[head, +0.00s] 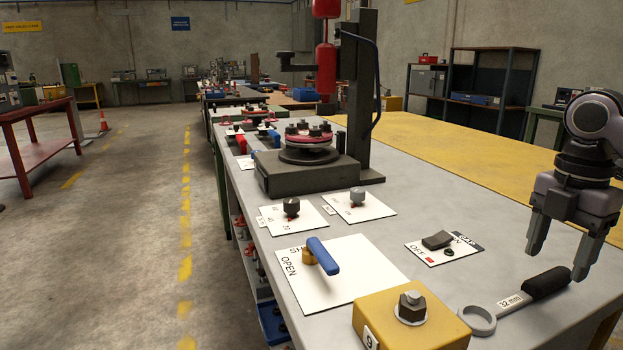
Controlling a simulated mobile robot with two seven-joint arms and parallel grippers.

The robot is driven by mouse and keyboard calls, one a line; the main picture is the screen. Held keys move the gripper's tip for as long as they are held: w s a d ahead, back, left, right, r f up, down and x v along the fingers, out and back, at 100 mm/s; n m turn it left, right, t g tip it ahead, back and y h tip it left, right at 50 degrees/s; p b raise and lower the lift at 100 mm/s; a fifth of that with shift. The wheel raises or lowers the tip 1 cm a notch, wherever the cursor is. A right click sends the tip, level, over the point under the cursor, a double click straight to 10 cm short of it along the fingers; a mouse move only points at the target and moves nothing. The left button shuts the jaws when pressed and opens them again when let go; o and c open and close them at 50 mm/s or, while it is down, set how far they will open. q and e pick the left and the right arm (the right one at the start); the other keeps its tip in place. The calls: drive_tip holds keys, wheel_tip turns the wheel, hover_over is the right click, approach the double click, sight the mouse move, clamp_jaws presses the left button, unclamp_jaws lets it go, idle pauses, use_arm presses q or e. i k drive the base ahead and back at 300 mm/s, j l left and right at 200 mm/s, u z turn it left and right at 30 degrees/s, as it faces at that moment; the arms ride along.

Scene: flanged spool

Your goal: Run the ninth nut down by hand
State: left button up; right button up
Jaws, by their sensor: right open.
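A dark hex nut on a light grey stud (411,304) stands upright on a yellow block (385,335) at the front edge of the picture. A washer shows under the nut. A label on the block's left face is partly cut off. My right gripper (560,250) is at the right, open and empty, fingers pointing down. It is above the bench, over the black handle of a 32 mm ring wrench (510,302), apart from the nut. The red flange (308,136) with several dark nuts sits on a dark fixture farther back. My left gripper is not in view.
The grey bench (440,205) carries a white OPEN/SHUT card with a blue lever (323,256), two knob cards and an ON/OFF switch card (445,247). A dark column (357,90) rises behind the flange. Bare bench lies between the switch card and my right gripper.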

sight(411, 310)
drive_tip(key=k+j, duration=0.65)
drive_tip(key=k, duration=0.1)
